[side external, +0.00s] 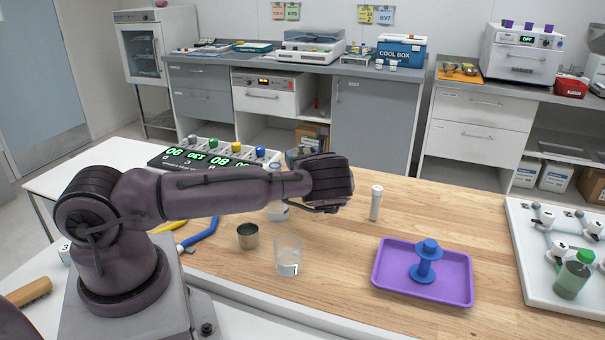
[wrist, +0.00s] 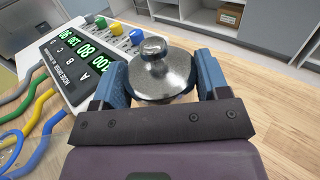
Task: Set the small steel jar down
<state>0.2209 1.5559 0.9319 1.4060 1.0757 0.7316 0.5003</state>
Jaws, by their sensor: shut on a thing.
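The small steel jar (wrist: 160,78) is a shiny round vessel with a domed lid and a knob on top. In the wrist view it sits between the two blue fingers of my gripper (wrist: 163,72), which is shut on it. In the side view my gripper's dark body (side external: 330,180) is over the wooden table (side external: 345,275), near its back edge. I cannot tell whether the jar's base touches the table.
A display box (side external: 218,153) stands behind my arm. A steel cup (side external: 248,236), a clear glass (side external: 288,258) and a partly hidden clear vessel (side external: 277,212) stand near. A white tube (side external: 376,203) and purple tray (side external: 423,290) with a blue spool (side external: 425,263) are right.

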